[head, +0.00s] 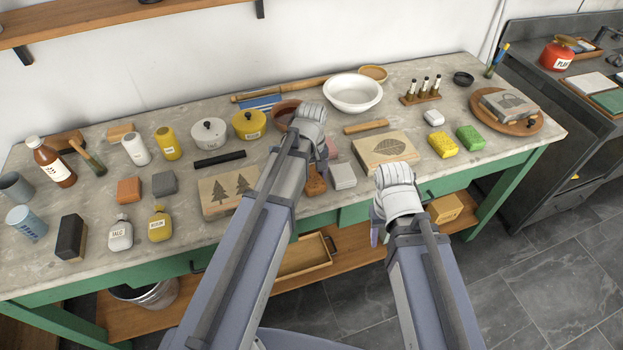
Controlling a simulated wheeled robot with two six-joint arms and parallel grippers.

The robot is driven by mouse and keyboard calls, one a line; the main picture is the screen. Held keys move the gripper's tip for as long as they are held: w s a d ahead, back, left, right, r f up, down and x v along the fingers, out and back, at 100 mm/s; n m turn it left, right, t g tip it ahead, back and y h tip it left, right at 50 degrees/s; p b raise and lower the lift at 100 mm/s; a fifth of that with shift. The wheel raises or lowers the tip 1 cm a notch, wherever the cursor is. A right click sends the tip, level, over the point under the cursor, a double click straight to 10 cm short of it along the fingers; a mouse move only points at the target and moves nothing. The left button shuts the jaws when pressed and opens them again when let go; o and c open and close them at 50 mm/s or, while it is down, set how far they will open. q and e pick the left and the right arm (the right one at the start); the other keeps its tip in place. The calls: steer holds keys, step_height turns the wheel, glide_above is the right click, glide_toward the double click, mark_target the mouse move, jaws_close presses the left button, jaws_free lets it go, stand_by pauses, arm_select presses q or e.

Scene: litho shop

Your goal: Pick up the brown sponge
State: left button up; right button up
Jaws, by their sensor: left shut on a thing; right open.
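The brown sponge (315,183) is at the front middle of the stone tabletop, partly hidden behind my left arm. My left gripper (321,166) reaches down over it and is shut on it; the contact is mostly hidden by the wrist. I cannot tell whether the sponge is clear of the table. My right gripper (378,228) is open and empty, in front of the table's front edge.
A pale grey block (342,176) sits just right of the sponge, with a leaf-carved stone (385,150) beyond. A tree-carved stone (229,189) lies to the left. A white bowl (353,93) stands behind. Yellow (443,144) and green (470,138) sponges lie right.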

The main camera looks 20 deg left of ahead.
mark_target(311, 176)
arm_select(q)
steer(key=shift+r, duration=0.15)
step_height(311, 176, up, 10)
steer(key=p, duration=1)
steer(key=o, duration=0.8)
steer(key=shift+f, duration=0.2)
steer(key=c, duration=0.6)
steer(key=shift+a, duration=0.1)
steer(key=shift+c, duration=0.2)
